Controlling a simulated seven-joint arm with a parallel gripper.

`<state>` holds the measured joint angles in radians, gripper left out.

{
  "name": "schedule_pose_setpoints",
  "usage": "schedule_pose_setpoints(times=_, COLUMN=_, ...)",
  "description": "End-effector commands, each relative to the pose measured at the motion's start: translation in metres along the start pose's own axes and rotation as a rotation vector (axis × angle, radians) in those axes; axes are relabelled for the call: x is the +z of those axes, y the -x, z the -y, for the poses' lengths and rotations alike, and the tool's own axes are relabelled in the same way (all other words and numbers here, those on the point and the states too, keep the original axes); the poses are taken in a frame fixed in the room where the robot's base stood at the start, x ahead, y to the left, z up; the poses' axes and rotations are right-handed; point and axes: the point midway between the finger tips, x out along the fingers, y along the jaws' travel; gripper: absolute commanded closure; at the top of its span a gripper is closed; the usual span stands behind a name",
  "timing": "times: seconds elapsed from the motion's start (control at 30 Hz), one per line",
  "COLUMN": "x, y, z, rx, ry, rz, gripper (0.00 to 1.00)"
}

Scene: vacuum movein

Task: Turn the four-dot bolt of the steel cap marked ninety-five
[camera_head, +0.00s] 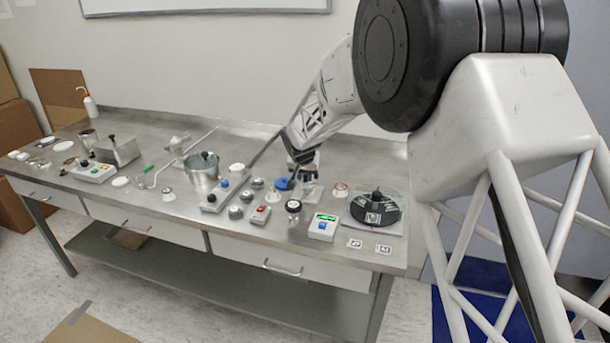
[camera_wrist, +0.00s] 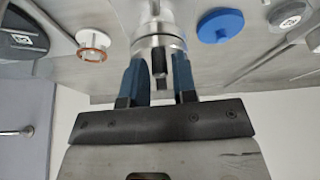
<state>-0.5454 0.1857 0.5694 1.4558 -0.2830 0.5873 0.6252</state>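A shiny steel cylindrical piece (camera_wrist: 156,18) stands just past my fingertips in the wrist view. No number or dots are readable on it, so I cannot confirm it is the cap marked ninety-five. A small dark upright piece (camera_wrist: 158,62), possibly a bolt, shows between my two blue fingers. My gripper (camera_wrist: 158,72) has its fingers apart, one on each side of this piece, with a narrow gap on both sides. There the arm and gripper partly hide the spot below.
A blue disc (camera_wrist: 220,25) and a white piece with a copper ring (camera_wrist: 94,45) flank the steel piece. A round black device (camera_head: 377,208) stands at the bench's right. Several grey knobs, a green-display box (camera_head: 323,227) and a steel pot (camera_head: 203,171) stand on the bench (camera_head: 150,213).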

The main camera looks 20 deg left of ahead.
Motion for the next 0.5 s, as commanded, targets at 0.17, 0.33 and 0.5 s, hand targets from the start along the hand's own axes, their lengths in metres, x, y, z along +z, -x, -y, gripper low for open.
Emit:
schedule_pose_setpoints(times=0.17, x=0.0, y=0.009, z=0.0, rx=-0.001, ry=0.0, rz=-0.001, gripper=0.74)
schedule_pose_setpoints(times=0.33, x=0.0, y=0.027, z=0.0, rx=0.0, ry=0.0, rz=-0.001, gripper=0.74)
schedule_pose_setpoints(times=0.5, x=-0.001, y=0.05, z=0.0, rx=-0.001, ry=-0.001, rz=-0.002, gripper=0.74)
